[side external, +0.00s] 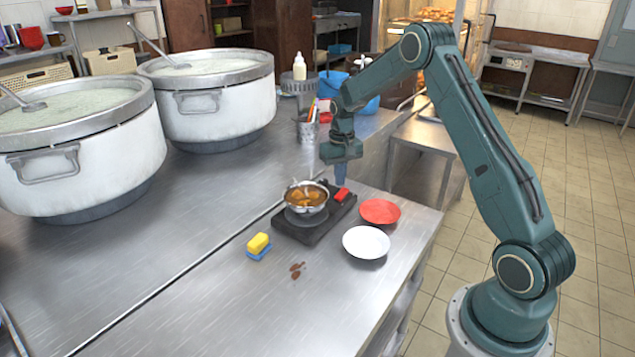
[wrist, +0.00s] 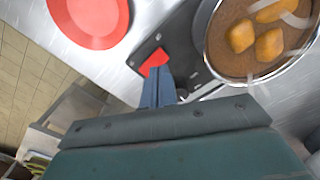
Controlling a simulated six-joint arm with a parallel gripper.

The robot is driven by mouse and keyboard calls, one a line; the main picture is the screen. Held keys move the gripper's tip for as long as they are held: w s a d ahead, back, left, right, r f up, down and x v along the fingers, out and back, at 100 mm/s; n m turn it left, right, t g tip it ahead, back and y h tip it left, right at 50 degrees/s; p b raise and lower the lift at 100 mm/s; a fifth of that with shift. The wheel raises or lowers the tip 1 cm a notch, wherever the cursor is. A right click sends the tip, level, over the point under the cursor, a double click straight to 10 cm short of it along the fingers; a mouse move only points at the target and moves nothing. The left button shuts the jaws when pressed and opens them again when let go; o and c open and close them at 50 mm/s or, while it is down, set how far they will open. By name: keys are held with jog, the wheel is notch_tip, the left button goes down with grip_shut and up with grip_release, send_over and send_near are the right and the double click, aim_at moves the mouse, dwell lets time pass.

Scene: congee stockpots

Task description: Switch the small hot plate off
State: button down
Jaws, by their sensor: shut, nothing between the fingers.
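The small hot plate (side external: 302,236) is a flat black unit on the steel counter, and its dark body also shows in the wrist view (wrist: 190,45). A small pan (side external: 307,198) of brown stew with orange chunks stands on it; in the wrist view the pan (wrist: 240,65) is at the upper right. A red switch (side external: 342,195) sits on the hot plate beside the pan. My gripper (side external: 340,182) is shut and empty, pointing down just above the switch. In the wrist view its blue fingertips (wrist: 156,72) overlap the red switch (wrist: 152,61); I cannot tell whether they touch.
A red plate (side external: 380,211) and a white plate (side external: 366,242) lie right of the hot plate. A yellow-and-blue sponge (side external: 259,244) and brown spills (side external: 296,270) are in front. Two large stockpots (side external: 85,150) stand at left. A utensil holder (side external: 306,130) is behind.

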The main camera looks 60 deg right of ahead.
aim_at(339, 197)
notch_tip(339, 197, up, 4)
jog(key=shift+r, duration=0.15)
dwell(0.6)
jog(key=s+a+r+n+t, duration=0.1)
jog(key=s+a+r, duration=0.4)
jog(key=a+r, duration=0.3)
jog(key=s+a+r+n+t, duration=0.2)
jog(key=s+a+r, duration=0.3)
jog(key=a+r, duration=0.3)
jog(key=s+a+r+n+t, duration=0.1)
jog(key=s+a, duration=0.3)
jog(key=s, duration=0.5)
jog(key=s+a+r+n+t, duration=0.1)
jog(key=s+a, duration=0.3)
jog(key=s, duration=0.6)
jog(key=shift+s+a+r+n+t, duration=0.2)
jog(key=shift+n+t, duration=0.1)
jog(key=shift+n, duration=0.2)
